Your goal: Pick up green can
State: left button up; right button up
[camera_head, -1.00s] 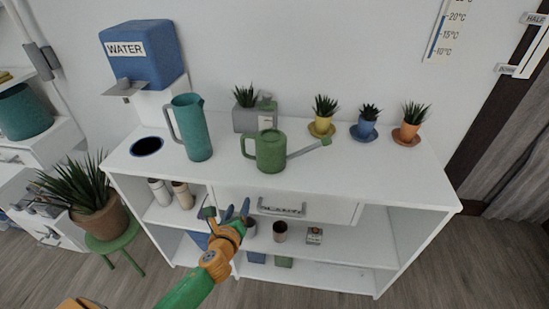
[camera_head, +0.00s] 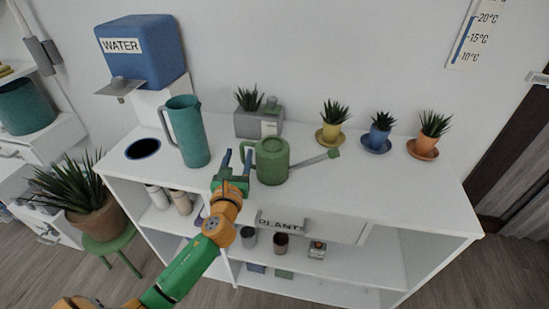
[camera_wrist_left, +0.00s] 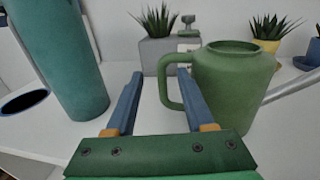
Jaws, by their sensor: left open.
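The green watering can (camera_head: 272,162) stands upright on the white desk top, its spout pointing right and its handle on the left. In the left wrist view the can (camera_wrist_left: 235,85) is at the right, with its handle loop near the right finger. My left gripper (camera_head: 236,156) is open and empty, just left of the can. In the left wrist view its two blue fingers (camera_wrist_left: 158,92) point forward with the handle close to the right finger; I cannot tell whether they touch. My right gripper is not in view.
A tall teal pitcher (camera_head: 188,132) stands left of my gripper. A grey planter (camera_head: 249,122) is behind the can. Small potted plants, yellow (camera_head: 331,132), blue (camera_head: 379,137) and orange (camera_head: 425,146), stand at the back right. The desk's front right top (camera_head: 400,195) is clear.

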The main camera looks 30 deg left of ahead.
aim_at(242, 150)
pick_arm(q)
jog(key=x, duration=0.4)
jog(key=shift+w+d+f, duration=0.1)
jog(key=shift+d+f, duration=0.05)
jog(key=shift+f, duration=0.05)
jog(key=c, duration=0.3)
grip_shut()
jog(key=shift+r, duration=0.1)
dwell(0.7)
